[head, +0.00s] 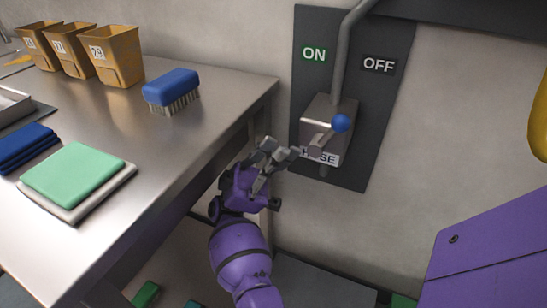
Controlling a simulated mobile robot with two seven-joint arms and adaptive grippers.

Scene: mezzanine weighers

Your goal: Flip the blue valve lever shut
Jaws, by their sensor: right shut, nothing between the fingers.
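The blue valve lever has a blue ball knob (341,123) on a short grey arm. It is mounted on a grey metal box (322,122) with a partly covered label ending in "SE". The box sits on a dark wall panel (376,115) with a green ON sign (314,55) at upper left and an OFF sign (379,64) at upper right. The knob lies toward the right side of the box. My right gripper (279,152) is shut and empty, just left of and below the box. My left gripper is not in view.
A steel table (190,125) fills the left, its corner close to my right gripper. On it are a blue brush (171,91), orange bins (117,57), green cloths (73,174) and blue cloths (27,147). A grey pipe (341,60) runs up from the box.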

